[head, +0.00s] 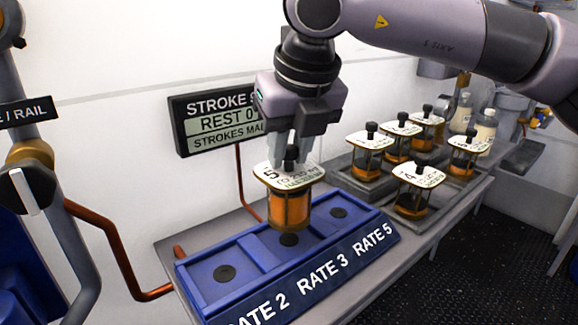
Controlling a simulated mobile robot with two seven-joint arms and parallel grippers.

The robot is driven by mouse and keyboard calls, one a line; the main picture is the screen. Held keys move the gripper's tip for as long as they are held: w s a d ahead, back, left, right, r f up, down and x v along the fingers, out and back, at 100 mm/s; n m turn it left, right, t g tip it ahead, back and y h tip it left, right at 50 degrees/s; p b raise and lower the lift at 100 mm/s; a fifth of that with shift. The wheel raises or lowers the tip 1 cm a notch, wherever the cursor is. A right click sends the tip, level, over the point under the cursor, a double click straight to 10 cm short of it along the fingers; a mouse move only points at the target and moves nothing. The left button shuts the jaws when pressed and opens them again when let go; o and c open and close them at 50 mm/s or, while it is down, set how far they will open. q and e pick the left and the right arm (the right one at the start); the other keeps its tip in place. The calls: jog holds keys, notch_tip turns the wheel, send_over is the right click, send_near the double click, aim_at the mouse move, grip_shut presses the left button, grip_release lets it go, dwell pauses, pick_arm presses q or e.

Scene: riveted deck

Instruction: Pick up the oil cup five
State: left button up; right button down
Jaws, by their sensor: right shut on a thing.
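Oil cup five (289,205) is an amber-filled glass cup with a cream top plate marked 5 and a black knob. My right gripper (290,156) is shut on its knob from above. The cup is upright, in front of or over the middle RATE 3 place of the blue rack (213,297); I cannot tell whether its base touches the rack. The left place (224,272) and the right place (339,212), marked RATE 5, are empty, each with a dark round spot. My left gripper is not in view.
Several similar oil cups (412,202) stand on grey trays (360,185) to the right, one marked 4. Pale bottles (484,133) stand behind them. A sign reading STROKE and REST (222,122) stands behind the rack. Copper pipes (118,245) run at left.

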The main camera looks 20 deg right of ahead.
pick_arm(q)
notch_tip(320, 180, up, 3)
jog(key=p, duration=0.2)
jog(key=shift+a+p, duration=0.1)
jog(key=shift+p, duration=0.3)
pick_arm(e)
notch_tip(320, 180, up, 16)
jog(key=shift+r, duration=0.15)
